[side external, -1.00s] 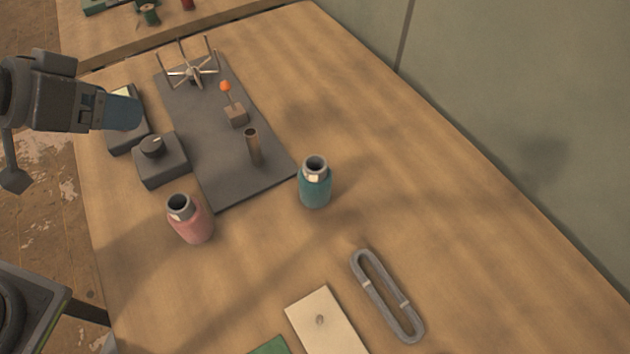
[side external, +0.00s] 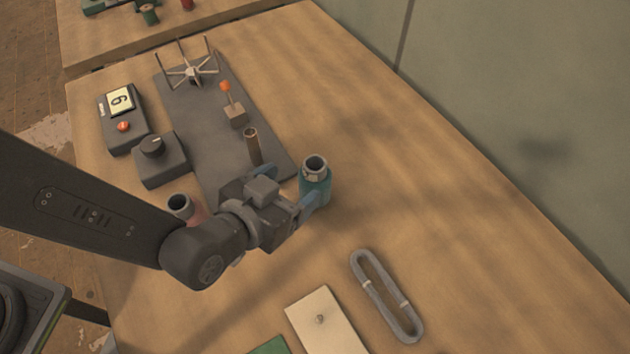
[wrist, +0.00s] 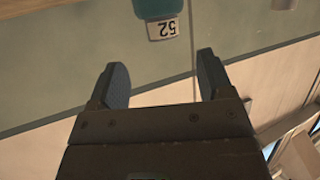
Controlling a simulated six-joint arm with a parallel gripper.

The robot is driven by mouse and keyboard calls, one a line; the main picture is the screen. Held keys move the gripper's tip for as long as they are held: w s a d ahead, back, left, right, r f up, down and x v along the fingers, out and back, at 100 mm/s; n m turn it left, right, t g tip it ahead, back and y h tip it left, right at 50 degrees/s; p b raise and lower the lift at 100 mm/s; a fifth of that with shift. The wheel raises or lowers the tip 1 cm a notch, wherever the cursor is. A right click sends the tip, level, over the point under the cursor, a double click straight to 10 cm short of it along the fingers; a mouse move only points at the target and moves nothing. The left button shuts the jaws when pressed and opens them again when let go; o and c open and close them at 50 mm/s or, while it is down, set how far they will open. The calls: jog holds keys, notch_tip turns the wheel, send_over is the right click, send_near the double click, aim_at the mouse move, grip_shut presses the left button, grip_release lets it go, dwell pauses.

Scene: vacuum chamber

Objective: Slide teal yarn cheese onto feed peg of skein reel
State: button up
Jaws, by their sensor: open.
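The teal yarn cheese (side external: 318,180) stands upright on the table, right of the reel's base plate. In the wrist view the cheese (wrist: 158,9) hangs at the top edge, upside down, with a label reading 52 on its pale neck. My gripper (side external: 303,196) is beside it on its left; its blue fingers are parted. In the wrist view the fingers (wrist: 165,72) have nothing between them, and the cheese is beyond the tips. The feed peg (side external: 252,147), a brown upright post, stands bare on the dark base plate of the skein reel (side external: 192,72).
A pink cheese (side external: 180,205) is mostly hidden behind my wrist. A lever with an orange knob (side external: 226,88) stands behind the peg. A knob box (side external: 160,160) and a display box (side external: 123,120) sit left. A grey skein (side external: 385,295) and white card (side external: 325,320) lie in front.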

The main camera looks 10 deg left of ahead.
aim_at(320, 161)
jog(key=x, duration=0.4)
jog(key=shift+w+d+f, duration=0.1)
jog(key=shift+w, duration=0.15)
jog(key=shift+r+x, duration=0.15)
jog(key=shift+x, duration=1.15)
jog(key=shift+r+x, duration=0.15)
jog(key=shift+x, duration=1.2)
jog(key=shift+w, duration=0.15)
jog(key=shift+c, duration=0.4)
jog(key=c, duration=1.2)
